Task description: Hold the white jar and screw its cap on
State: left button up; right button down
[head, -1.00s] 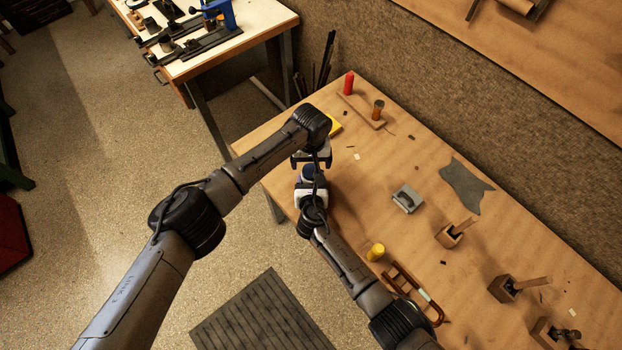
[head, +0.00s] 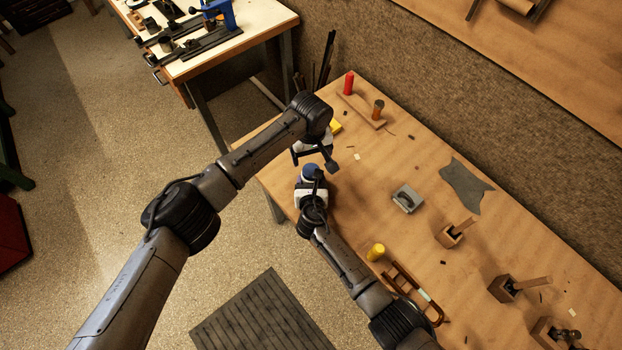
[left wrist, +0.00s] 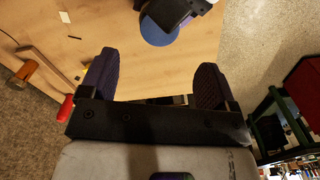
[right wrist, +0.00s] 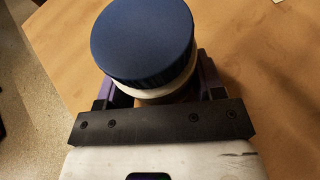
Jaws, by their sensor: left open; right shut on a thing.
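The white jar (right wrist: 168,92) is held in my right gripper (right wrist: 155,95), which is shut around its body. Only a white band of the jar shows there, under the cap. The blue cap (right wrist: 143,42) sits on top of the jar; how tightly it is screwed cannot be told. The cap also shows in the head view (head: 308,172) and at the top of the left wrist view (left wrist: 159,32). My left gripper (left wrist: 155,82) is open and empty, its fingers apart. In the head view my left gripper (head: 315,162) is just beyond the cap, clear of it.
The wooden workbench (head: 350,220) carries a red cylinder (head: 349,83), a grey block (head: 407,198), a yellow cylinder (head: 376,252) and several wooden tools to the right. A yellow item (head: 335,127) lies behind my left gripper. The bench's left edge is close to the jar.

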aim_at(311, 170)
pick_arm(q)
jog(key=shift+f, duration=4.05)
jog(key=c, duration=1)
jog(key=shift+o, duration=0.2)
jog(key=m, duration=0.3)
jog(key=o, duration=1)
